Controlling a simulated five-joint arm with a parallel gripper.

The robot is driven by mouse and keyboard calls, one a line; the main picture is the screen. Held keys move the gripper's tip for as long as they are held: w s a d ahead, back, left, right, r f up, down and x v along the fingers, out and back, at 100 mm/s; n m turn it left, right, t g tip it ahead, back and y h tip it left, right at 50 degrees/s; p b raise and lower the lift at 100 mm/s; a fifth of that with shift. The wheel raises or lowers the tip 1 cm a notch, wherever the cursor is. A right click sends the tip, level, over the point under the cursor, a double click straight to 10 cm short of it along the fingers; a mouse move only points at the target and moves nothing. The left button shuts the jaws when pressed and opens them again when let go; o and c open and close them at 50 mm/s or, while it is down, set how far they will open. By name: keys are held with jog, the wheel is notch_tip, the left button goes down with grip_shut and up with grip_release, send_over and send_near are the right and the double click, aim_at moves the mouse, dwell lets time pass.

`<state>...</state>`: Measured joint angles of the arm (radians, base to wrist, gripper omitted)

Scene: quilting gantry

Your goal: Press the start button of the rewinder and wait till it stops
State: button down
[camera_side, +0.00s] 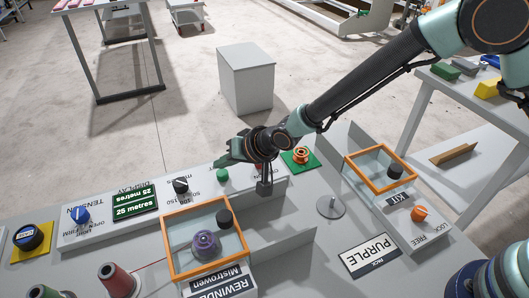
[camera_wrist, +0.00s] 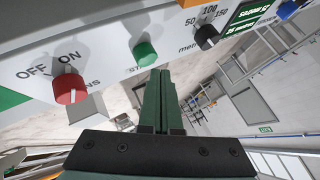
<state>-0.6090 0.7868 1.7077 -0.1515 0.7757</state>
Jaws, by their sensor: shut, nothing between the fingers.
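The rewinder's green start button (camera_side: 222,175) is on the light grey control panel; it also shows in the wrist view (camera_wrist: 145,53). My gripper (camera_side: 222,161) is shut and empty, its dark green fingers close by the button. In the wrist view the shut fingertips (camera_wrist: 160,73) appear just below the button, and I cannot tell whether they touch it. The rewinder (camera_side: 205,221) has an orange-framed clear cover, with a purple spool (camera_side: 205,244) inside. The green display (camera_side: 135,205) reads 25 metres on both lines. I cannot tell whether the spool turns.
A black metres knob (camera_side: 180,185) and a blue tension knob (camera_side: 79,215) lie left of the button. A red on/off knob (camera_wrist: 69,86) shows in the wrist view. A second orange-framed cover (camera_side: 381,168) and a PURPLE label (camera_side: 371,255) are at right.

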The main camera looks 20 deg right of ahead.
aim_at(226, 175)
jog(key=shift+r, duration=2.55)
jog(key=s+d+r+h, duration=0.1)
jog(key=s+d+r, duration=0.1)
jog(key=d+r, duration=0.55)
jog(key=s+d+r+h, duration=0.2)
jog(key=d+r, duration=0.3)
jog(key=d, duration=0.6)
jog(key=s+d+r+n+g+h, duration=0.2)
jog(key=s+d, duration=1.3)
jog(key=s, duration=0.1)
jog(key=shift+s+d, duration=0.2)
jog(key=shift+d, duration=0.05)
